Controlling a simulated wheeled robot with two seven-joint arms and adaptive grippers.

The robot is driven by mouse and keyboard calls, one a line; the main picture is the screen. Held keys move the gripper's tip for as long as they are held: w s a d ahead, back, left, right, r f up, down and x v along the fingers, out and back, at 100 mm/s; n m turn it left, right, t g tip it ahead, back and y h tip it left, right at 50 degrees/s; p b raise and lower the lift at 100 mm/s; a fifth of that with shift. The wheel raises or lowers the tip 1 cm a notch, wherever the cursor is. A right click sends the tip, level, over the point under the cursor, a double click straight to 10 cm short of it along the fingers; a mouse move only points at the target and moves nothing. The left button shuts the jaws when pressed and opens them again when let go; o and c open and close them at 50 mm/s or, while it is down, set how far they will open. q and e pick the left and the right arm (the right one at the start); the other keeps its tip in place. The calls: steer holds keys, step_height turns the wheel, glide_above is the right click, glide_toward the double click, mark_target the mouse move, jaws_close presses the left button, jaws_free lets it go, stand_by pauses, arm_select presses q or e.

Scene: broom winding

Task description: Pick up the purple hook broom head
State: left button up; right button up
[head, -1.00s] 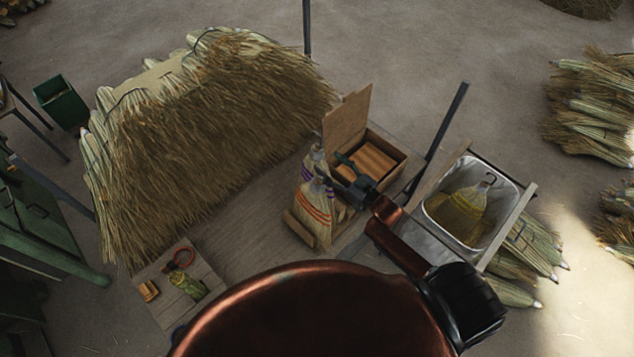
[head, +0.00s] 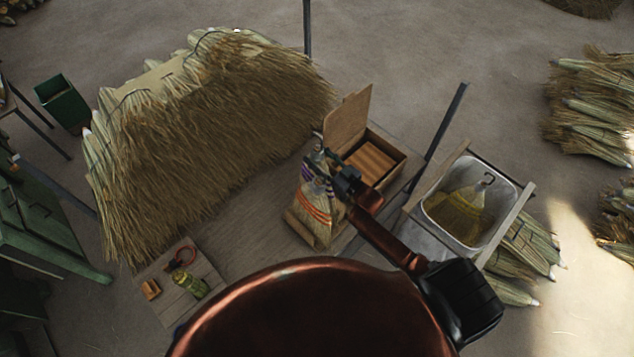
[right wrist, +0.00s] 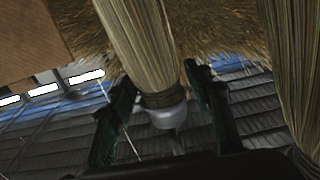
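The purple-stitched broom head (head: 308,177) stands behind the orange-stitched broom head (head: 318,212) on the bench, partly hidden by it and by my right gripper. A thin hook shows above it. My right gripper (head: 338,172) is at the upper part of these broom heads. In the right wrist view, a bound broom neck (right wrist: 150,50) with a pale cap lies between the two fingers of my right gripper (right wrist: 162,78). The fingers are apart, with a gap at the left one. No stitching shows there, so I cannot tell its colour. My left gripper is out of view.
A wooden box (head: 382,160) with a raised lid stands just behind my gripper. A metal bin (head: 425,205) holding a yellowish broom head (head: 466,212) is at right. A large straw pile (head: 200,130) lies at left. Another broom head (right wrist: 293,65) is close at right in the wrist view.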

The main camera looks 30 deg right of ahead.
jaws_close()
stand_by(0.3)
steer(key=shift+r, duration=0.15)
stand_by(0.3)
